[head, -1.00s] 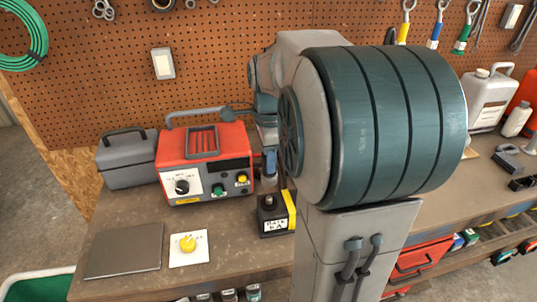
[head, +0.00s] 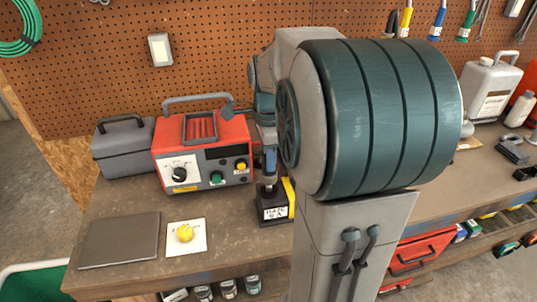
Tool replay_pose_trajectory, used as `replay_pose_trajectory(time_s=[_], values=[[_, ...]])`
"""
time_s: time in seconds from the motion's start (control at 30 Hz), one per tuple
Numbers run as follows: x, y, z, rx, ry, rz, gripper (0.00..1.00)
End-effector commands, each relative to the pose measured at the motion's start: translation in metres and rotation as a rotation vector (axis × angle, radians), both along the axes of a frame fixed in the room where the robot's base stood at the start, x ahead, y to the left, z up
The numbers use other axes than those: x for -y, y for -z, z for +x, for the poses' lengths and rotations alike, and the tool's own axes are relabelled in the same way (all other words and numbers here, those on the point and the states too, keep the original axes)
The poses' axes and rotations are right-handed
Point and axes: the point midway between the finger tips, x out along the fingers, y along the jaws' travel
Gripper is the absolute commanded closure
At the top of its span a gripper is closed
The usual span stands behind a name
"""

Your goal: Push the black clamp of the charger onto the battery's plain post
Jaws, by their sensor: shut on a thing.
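The charger (head: 203,152) is a red box with a grey handle, a dial on a white panel, and green and yellow knobs. The battery (head: 273,210) is a small black block with a white label and a yellow stripe, just right of the charger's front. My gripper (head: 269,182) points down right over the battery's top, partly hidden by my arm. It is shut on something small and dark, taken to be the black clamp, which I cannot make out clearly. The battery's posts are hidden or too small to tell, so I cannot see whether the clamp touches one.
A grey toolbox (head: 123,146) stands left of the charger. A dark flat plate (head: 120,240) and a white card with a yellow knob (head: 184,233) lie at the bench's front left. White bottles (head: 490,88) stand at the right. My arm covers the middle.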

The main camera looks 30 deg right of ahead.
Motion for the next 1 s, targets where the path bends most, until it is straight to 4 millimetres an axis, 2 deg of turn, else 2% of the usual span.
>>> replay_pose_trajectory(time_s=[1.0], values=[[0.0, 0.032, 0.0, 0.0, 0.0, 0.0, 1.0]])
